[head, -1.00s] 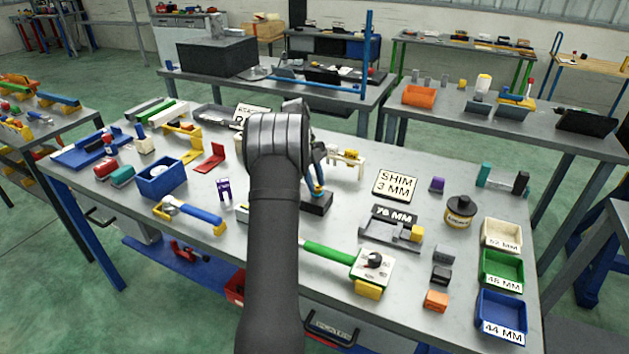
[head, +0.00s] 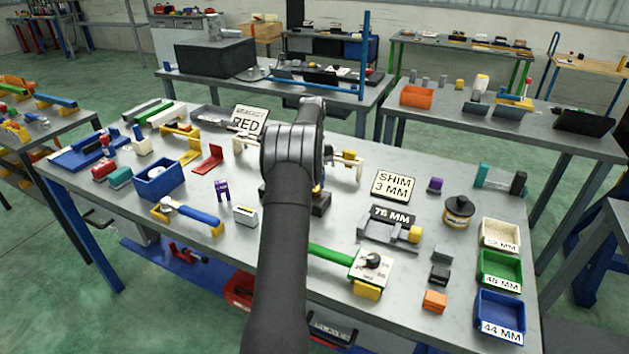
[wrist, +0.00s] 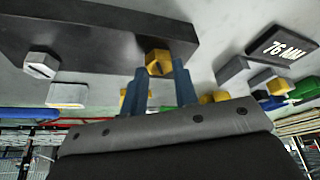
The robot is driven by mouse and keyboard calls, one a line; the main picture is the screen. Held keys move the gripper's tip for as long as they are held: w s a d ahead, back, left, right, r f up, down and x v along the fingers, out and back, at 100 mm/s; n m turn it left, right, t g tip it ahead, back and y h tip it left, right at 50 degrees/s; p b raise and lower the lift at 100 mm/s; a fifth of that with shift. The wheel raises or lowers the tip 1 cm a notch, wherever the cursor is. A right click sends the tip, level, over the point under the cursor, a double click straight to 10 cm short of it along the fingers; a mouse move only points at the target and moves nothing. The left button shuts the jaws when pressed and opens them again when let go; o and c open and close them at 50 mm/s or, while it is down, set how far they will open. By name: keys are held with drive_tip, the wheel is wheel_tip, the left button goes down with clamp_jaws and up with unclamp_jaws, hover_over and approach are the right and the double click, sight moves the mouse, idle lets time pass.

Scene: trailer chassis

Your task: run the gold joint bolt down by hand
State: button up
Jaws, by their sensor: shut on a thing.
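The gold joint bolt (wrist: 158,62) has a hex head and shows in the wrist view between my fingertips, at the lower edge of a dark bar (wrist: 90,30). My gripper (wrist: 160,72) has blue fingers and is shut on this bolt. How far the bolt sits in its hole is hidden. In the head view my own arm covers the gripper and the bolt; only part of a dark block (head: 321,203) shows beside the arm.
Right of my arm are a green-handled tool (head: 330,252), the 76 MM fixture (head: 385,238) and labelled bins (head: 500,270).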

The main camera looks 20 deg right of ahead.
drive_tip(key=shift+r, duration=0.2)
idle(0.3)
drive_tip(key=o, duration=1)
drive_tip(key=shift+f, duration=0.15)
drive_tip(key=r, duration=0.5)
drive_tip(key=shift+s+d, duration=0.3)
drive_tip(key=shift+s, duration=0.05)
drive_tip(key=s+d+r, duration=0.6)
drive_tip(key=s, duration=0.3)
